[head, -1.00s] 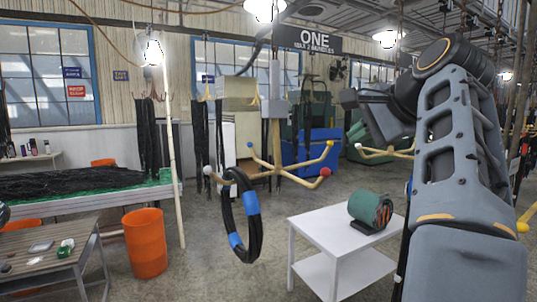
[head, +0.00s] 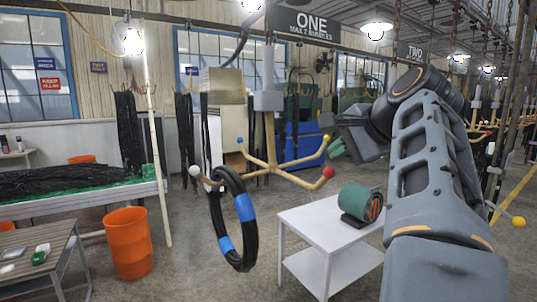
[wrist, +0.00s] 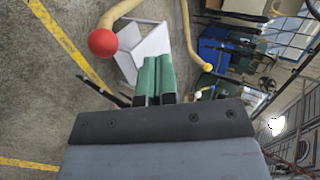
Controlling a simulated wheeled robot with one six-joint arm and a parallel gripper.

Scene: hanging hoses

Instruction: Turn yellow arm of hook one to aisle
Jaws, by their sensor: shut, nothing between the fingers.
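Hook one hangs under the ONE sign (head: 305,22) from a pale post (head: 269,120). Its tan arms end in coloured balls: yellow (head: 327,138) at the right rear, red (head: 328,172) at the right front, blue (head: 240,140) at the left rear, white (head: 194,171) at the left front. A black hose bundle with blue bands (head: 245,207) hangs on the white-tipped arm. In the wrist view, the red ball (wrist: 103,42) is left of my gripper (wrist: 157,60) and the yellow ball (wrist: 208,67) is to its right. My gripper's green fingers are shut and empty, apart from both balls.
A white table (head: 318,235) with a green drum (head: 357,203) stands below and right of the hook. An orange bin (head: 128,243) and a slatted bench (head: 42,260) are at the left. Another yellow ball (head: 519,222) shows at the right edge. Open floor lies below the hoses.

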